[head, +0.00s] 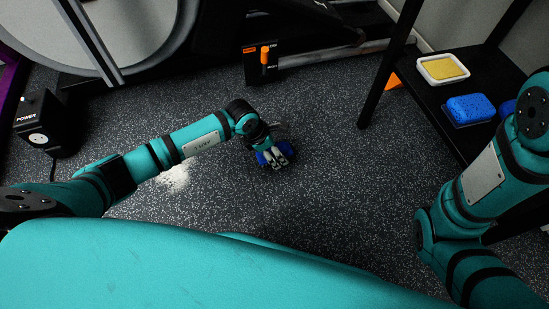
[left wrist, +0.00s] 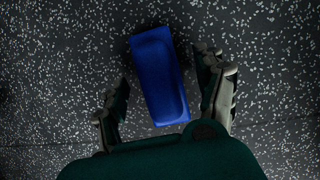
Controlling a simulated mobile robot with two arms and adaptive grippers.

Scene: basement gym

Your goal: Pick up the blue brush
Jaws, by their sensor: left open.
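The blue brush (left wrist: 160,80) lies on the dark speckled floor in the left wrist view, showing as a long blue block, slightly tilted in the picture.
A dark shelf at the right holds a white tray with a yellow pad (head: 443,69) and a blue sponge-like block (head: 470,109). White powder (head: 175,178) lies on the floor under my left arm. A black power box (head: 40,125) stands at the left. Floor around the gripper is clear.

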